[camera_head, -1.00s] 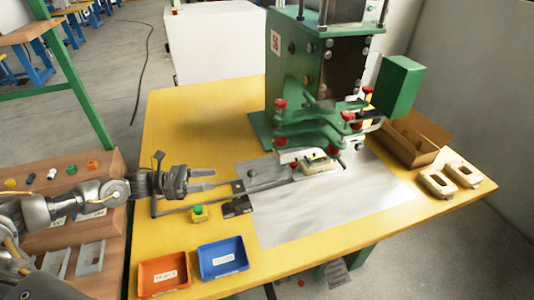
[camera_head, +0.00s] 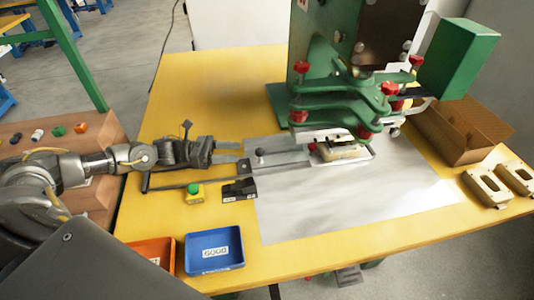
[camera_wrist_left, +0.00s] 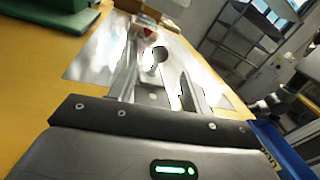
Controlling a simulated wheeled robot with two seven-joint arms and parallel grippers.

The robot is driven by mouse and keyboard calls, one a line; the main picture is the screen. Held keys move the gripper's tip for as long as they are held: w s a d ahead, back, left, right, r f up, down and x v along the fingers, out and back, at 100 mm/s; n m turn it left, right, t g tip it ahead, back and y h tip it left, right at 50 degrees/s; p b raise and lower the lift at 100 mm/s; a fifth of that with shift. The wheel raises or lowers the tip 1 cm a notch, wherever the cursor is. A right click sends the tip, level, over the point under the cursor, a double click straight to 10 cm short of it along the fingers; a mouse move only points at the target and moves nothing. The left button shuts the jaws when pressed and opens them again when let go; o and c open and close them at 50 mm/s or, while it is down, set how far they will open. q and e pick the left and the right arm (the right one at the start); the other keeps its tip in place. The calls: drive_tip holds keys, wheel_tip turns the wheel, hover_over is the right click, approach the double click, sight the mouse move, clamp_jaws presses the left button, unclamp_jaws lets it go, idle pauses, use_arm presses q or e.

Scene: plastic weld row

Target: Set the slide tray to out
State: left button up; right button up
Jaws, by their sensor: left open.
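The slide tray (camera_head: 372,153) is a light metal plate carrying a pale part (camera_head: 342,152). It sits under the green press's head, at the right end of a metal track. A dark round knob (camera_head: 261,153) stands at the track's left end; it also shows in the left wrist view (camera_wrist_left: 160,54). My left gripper (camera_head: 230,153) is open and empty, just left of the knob, with its fingers pointing right toward it. In the left wrist view my fingers (camera_wrist_left: 158,88) are spread, and the knob appears between and beyond them. My right gripper is not in view.
The green press (camera_head: 340,100) with red knobs towers over the tray. A green button (camera_head: 195,191) and a black block (camera_head: 238,189) stand in front of my left gripper. Orange (camera_head: 158,251) and blue (camera_head: 213,235) bins are at the front. A cardboard box (camera_head: 470,145) is at right.

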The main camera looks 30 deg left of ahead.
sight(267, 162)
use_arm(q)
drive_tip(key=p+x, duration=0.2)
drive_tip(key=x, duration=0.9)
drive_tip(key=shift+s, duration=0.1)
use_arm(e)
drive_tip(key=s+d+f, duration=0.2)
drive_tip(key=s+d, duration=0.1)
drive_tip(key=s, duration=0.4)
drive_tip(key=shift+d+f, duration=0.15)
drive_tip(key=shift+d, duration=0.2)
use_arm(q)
clamp_jaws()
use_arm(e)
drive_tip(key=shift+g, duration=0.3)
